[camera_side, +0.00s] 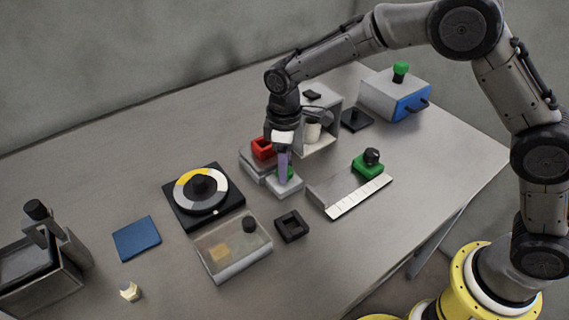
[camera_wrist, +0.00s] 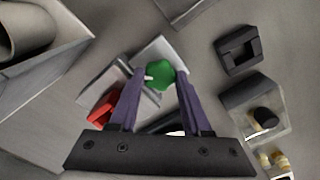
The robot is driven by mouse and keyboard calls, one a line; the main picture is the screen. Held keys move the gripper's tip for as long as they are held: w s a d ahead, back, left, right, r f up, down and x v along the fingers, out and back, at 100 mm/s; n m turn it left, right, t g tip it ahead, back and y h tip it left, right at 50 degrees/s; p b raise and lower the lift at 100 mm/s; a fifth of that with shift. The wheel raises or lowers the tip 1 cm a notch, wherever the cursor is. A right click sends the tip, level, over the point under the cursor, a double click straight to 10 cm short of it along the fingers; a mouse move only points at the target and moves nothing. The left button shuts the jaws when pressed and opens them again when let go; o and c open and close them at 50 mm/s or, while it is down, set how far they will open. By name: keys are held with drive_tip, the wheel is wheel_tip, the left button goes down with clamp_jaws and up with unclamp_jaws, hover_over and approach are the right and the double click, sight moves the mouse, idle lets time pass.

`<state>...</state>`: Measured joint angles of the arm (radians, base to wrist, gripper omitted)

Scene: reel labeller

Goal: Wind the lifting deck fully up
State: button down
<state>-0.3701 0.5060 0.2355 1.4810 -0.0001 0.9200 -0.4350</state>
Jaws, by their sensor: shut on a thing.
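My gripper (camera_side: 284,172) points down over a small grey block (camera_side: 285,187) near the middle of the table. Its purple fingers are shut on a green knob (camera_wrist: 160,75) on top of this block. In the wrist view, the knob lies between the fingertips (camera_wrist: 160,80). Just behind and left of the block is a low grey unit (camera_side: 250,163), which looks like the lifting deck. A red open box (camera_side: 263,148) sits on it; its red side also shows in the wrist view (camera_wrist: 102,107). The fingers partly hide the knob, and the deck's height is hard to judge.
A grey housing with a white cylinder (camera_side: 312,131) stands close behind my gripper. A black square holder (camera_side: 292,225) and a clear-lidded box (camera_side: 234,250) lie in front. A green clamp (camera_side: 369,163) and white strip (camera_side: 359,198) are right; a round dial (camera_side: 201,190) is left.

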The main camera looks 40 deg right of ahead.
drive_tip(key=m, duration=0.5)
drive_tip(key=shift+r+m, duration=0.1)
drive_tip(key=shift+m, duration=0.2)
drive_tip(key=m, duration=2)
drive_tip(key=shift+w, duration=0.1)
drive_tip(key=m, duration=0.9)
drive_tip(key=shift+m, duration=2.2)
